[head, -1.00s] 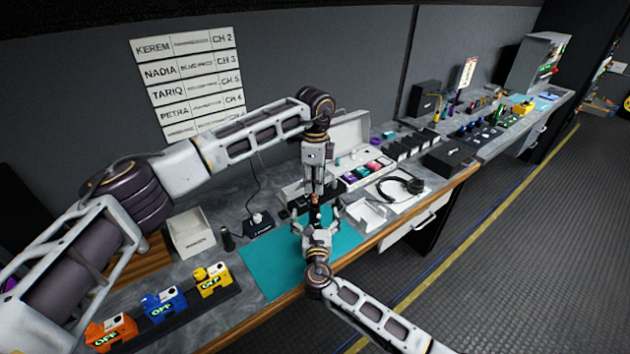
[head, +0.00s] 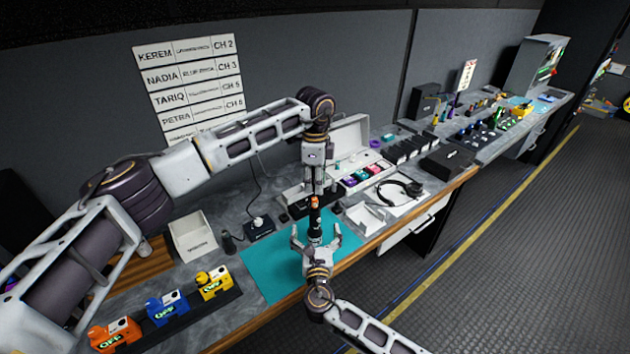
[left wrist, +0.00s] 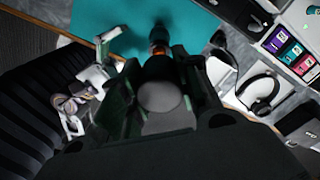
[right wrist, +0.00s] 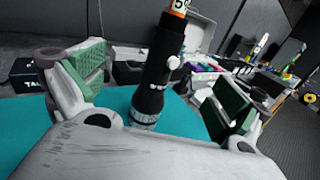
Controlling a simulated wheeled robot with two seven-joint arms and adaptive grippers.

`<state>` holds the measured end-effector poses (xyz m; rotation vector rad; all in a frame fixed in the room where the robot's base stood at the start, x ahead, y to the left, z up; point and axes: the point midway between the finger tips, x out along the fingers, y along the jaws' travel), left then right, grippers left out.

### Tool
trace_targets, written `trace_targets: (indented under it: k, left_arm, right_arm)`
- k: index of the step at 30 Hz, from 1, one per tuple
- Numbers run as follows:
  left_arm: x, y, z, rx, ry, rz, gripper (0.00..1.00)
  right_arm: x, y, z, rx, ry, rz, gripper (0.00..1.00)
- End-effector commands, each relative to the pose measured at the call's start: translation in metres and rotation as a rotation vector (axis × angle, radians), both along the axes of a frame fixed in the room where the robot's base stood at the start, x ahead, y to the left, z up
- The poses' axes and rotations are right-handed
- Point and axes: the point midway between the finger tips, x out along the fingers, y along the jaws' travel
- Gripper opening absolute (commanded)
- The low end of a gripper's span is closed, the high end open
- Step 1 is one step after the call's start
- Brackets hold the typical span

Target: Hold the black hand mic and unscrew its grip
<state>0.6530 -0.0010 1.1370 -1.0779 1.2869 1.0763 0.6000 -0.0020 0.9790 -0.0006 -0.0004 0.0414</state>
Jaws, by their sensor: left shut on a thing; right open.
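The black hand mic (head: 315,222) hangs roughly upright below my left gripper (head: 314,192), with an orange band near its upper part. My left gripper is shut on its upper end; in the left wrist view the mic's grey rounded head (left wrist: 160,97) sits between the fingers. My right gripper (head: 316,234) is open, its fingers spread to either side of the mic's lower part. In the right wrist view the mic's dark body (right wrist: 158,75) stands between the two green-padded fingers, apart from both, with a greyish textured lower end.
A teal mat (head: 270,262) lies below on the grey bench. Yellow, blue and orange units (head: 165,307) stand at front left. A white box (head: 192,235) stands left. A headset (head: 402,188) and an open case (head: 350,150) lie right.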

Motion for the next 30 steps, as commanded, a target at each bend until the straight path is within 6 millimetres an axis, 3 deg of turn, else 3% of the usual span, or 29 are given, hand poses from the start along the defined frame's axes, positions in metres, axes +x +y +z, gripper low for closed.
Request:
trace_targets:
  k: [30]
  left_arm:
    - [0.0,0.0,0.016,0.0,0.0,0.0,0.04]
  right_arm:
    - [-0.049,-0.002,0.0,0.0,0.002,-0.001,1.0]
